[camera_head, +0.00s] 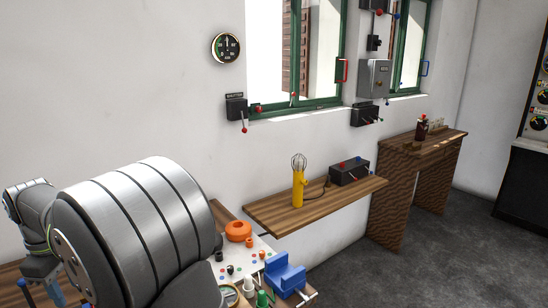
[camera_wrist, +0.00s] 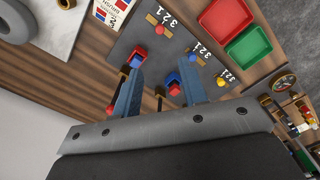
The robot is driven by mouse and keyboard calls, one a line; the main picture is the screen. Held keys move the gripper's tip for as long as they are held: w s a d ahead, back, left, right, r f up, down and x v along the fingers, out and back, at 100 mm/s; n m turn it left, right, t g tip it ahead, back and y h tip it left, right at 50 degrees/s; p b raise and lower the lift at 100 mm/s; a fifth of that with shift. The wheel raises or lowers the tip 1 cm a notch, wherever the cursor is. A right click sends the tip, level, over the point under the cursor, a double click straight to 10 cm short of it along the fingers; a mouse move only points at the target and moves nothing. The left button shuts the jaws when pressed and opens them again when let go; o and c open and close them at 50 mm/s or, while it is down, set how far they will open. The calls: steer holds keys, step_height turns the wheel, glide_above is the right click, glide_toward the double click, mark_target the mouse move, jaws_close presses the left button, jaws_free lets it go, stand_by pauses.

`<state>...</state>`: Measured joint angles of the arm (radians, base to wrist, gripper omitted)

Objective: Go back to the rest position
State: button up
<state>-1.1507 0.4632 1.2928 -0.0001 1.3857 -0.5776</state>
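My gripper (camera_wrist: 162,72) shows in the wrist view with its two blue fingers spread apart. It is open, and I see nothing held between the fingers. Beyond the fingers is a grey board (camera_wrist: 128,42) with rows numbered 3 2 1 and small red, blue and yellow parts on it. I cannot tell the exact distance from the fingertips to the board. In the head view my silver arm fills the lower left and hides much of the bench there.
A red tray (camera_wrist: 226,18) and a green tray (camera_wrist: 248,48) lie beside the board. In the head view a blue vise (camera_head: 285,275) and an orange ring (camera_head: 238,231) sit near my arm. A yellow whisk-topped tool (camera_head: 298,188) stands on a wooden shelf (camera_head: 270,218).

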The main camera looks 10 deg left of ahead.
step_height(320, 180, down, 16)
steer(key=shift+r, duration=0.1)
steer(key=shift+w+d, duration=0.25)
steer(key=shift+d, duration=0.05)
stand_by(0.3)
